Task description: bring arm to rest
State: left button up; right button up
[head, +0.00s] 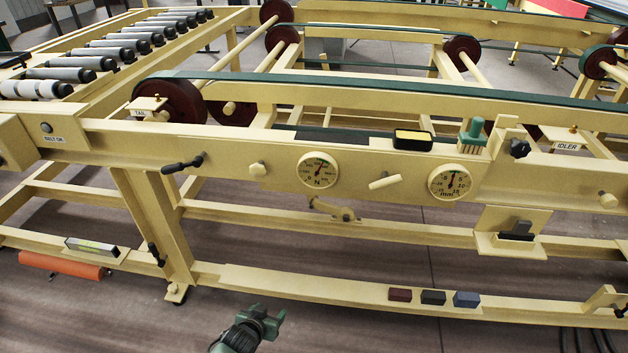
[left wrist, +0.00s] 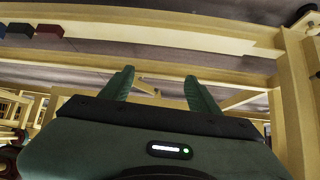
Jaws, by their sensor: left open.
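My left gripper (head: 266,318) is low in the head view, in front of the cream conveyor frame (head: 330,287) and below its lower rail. In the left wrist view its two green fingers (left wrist: 158,76) stand apart with nothing between them, so it is open and empty. The frame's cream rails show beyond the fingers. No contact between the gripper and the frame is visible. My right gripper is in neither view.
Red, dark and blue blocks (head: 466,299) sit on the lower rail, right of the gripper. A spirit level (head: 92,247) and an orange roll (head: 62,266) are at left. Two dials (head: 318,171) and a black-and-yellow box (head: 413,140) are on the upper beam. Floor around the gripper looks clear.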

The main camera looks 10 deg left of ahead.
pick_arm(q)
jog(key=s+f+g+p, duration=0.2)
jog(key=s+f+p, duration=0.1)
jog(key=s, duration=1.1)
jog(key=s+f+m+g+p, duration=0.1)
jog(key=s+f+g+p, duration=0.2)
jog(key=s, duration=1.2)
jog(key=s+f+m+g+p, duration=0.1)
jog(key=s+f+g+p, duration=0.2)
jog(key=s, duration=1.2)
notch_tip(320, 180, down, 3)
jog(key=shift+d+f, duration=0.1)
jog(key=shift+d, duration=0.3)
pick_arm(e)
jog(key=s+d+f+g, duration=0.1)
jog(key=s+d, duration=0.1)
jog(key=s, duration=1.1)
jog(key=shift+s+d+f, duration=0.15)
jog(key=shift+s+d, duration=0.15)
